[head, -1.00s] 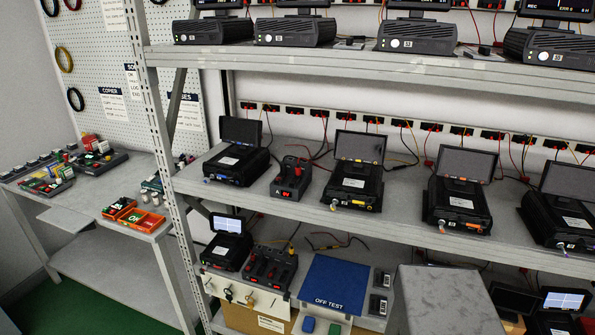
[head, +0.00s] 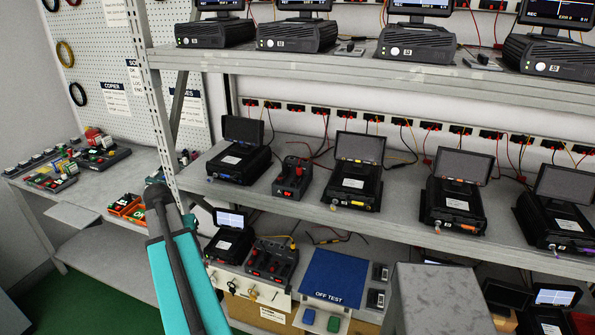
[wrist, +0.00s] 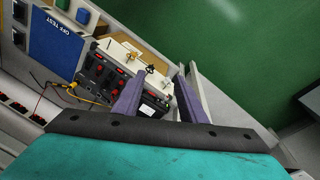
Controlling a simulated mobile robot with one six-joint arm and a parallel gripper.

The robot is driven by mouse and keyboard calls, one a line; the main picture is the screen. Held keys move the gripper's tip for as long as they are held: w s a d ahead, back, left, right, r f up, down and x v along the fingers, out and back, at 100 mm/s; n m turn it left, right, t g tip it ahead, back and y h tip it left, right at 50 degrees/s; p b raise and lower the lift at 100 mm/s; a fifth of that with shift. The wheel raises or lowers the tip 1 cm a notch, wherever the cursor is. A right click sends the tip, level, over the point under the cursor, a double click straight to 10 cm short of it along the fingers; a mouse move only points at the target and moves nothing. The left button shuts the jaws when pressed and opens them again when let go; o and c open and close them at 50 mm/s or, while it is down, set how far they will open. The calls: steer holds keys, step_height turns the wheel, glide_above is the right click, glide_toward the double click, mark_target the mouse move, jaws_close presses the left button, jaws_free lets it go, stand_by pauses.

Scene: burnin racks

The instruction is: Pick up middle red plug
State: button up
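A dark block with several small red parts (head: 270,262) stands on the low shelf. It also shows in the wrist view (wrist: 104,72), left of my gripper's fingers; which red part is the middle plug I cannot tell. A second dark block with red tops (head: 290,180) stands on the middle shelf. My gripper (wrist: 158,85) shows two purple fingers, spread apart, with nothing seen held between them. A small device lies beyond the fingers, partly hidden by them. In the head view my teal arm shows at the left, but the fingertips cannot be made out.
A blue OFF TEST mat (head: 334,279) lies right of the low block, and a yellow cable (head: 287,239) runs behind it. A small screen device (head: 229,238) stands to its left. A grey box (head: 438,300) and the rack post (head: 160,125) stand nearby.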

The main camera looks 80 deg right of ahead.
steer(key=s+d+r+m+h+p, duration=0.1)
steer(key=s+d+r+m, duration=0.2)
steer(key=s+d+r, duration=0.55)
steer(key=s+d+r+m+h+p, duration=0.15)
steer(key=s+d+r, duration=0.35)
steer(key=r, duration=0.6)
steer(key=s+d+r+m+g+p, duration=0.1)
steer(key=s+r+m, duration=0.4)
steer(key=s+r, duration=1.1)
steer(key=shift+s+d+r+p, duration=0.35)
steer(key=shift+d+p, duration=0.15)
steer(key=shift+f, duration=0.1)
steer(key=shift+b+x, duration=2.6)
steer(key=shift+x, duration=1.65)
steer(key=shift+d, duration=0.15)
